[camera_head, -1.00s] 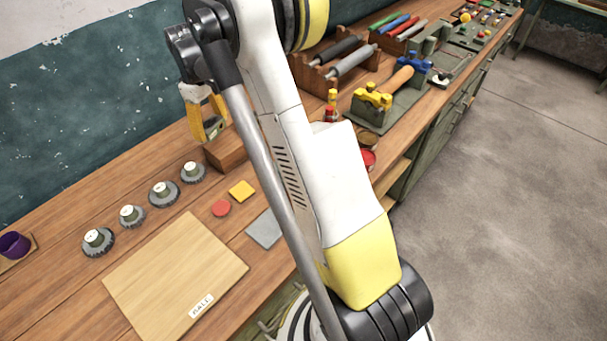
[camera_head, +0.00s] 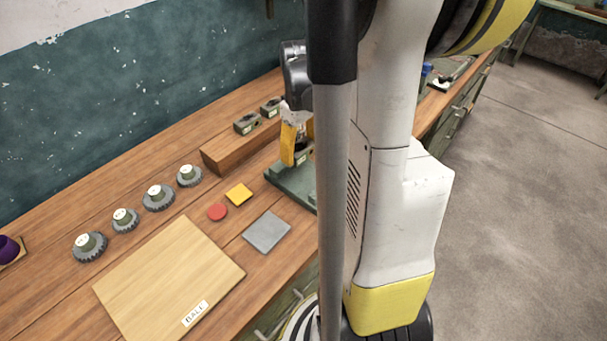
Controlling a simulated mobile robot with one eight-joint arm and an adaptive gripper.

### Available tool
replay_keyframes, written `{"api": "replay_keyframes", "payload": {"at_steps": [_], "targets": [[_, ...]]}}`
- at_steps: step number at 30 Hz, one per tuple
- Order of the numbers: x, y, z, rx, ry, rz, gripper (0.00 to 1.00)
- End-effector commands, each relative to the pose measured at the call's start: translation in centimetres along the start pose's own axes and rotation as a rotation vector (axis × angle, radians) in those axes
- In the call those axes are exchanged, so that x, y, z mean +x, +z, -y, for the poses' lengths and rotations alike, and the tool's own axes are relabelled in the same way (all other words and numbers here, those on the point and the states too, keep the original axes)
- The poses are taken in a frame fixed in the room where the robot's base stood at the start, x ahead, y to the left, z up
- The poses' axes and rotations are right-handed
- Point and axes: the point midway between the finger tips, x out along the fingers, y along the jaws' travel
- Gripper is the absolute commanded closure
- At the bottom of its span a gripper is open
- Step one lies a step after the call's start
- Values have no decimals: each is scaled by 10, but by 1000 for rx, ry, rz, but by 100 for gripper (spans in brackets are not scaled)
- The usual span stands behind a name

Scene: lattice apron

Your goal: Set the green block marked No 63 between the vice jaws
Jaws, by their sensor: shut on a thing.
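A green metal base (camera_head: 290,187), apparently part of the vice, lies below the gripper on the bench. My arm hides the rest of it, so the jaws do not show clearly. I cannot tell whether the block is between them. Two other green blocks (camera_head: 247,123) (camera_head: 271,106) stand on a wooden riser (camera_head: 228,157) left of the gripper.
Several round dark knobs (camera_head: 158,197) stand in a row on the bench. My arm blocks much of the bench's right part.

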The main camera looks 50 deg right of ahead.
Motion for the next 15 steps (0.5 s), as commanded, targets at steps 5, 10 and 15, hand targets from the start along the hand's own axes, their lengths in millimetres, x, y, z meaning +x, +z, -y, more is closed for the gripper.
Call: {"api": "replay_keyframes", "payload": {"at_steps": [5, 10, 15], "targets": [[30, -1, 0, 0, 0, 0, 71], [40, -1, 0, -1, 0, 0, 71], [64, -1, 0, -1, 0, 0, 71]]}}
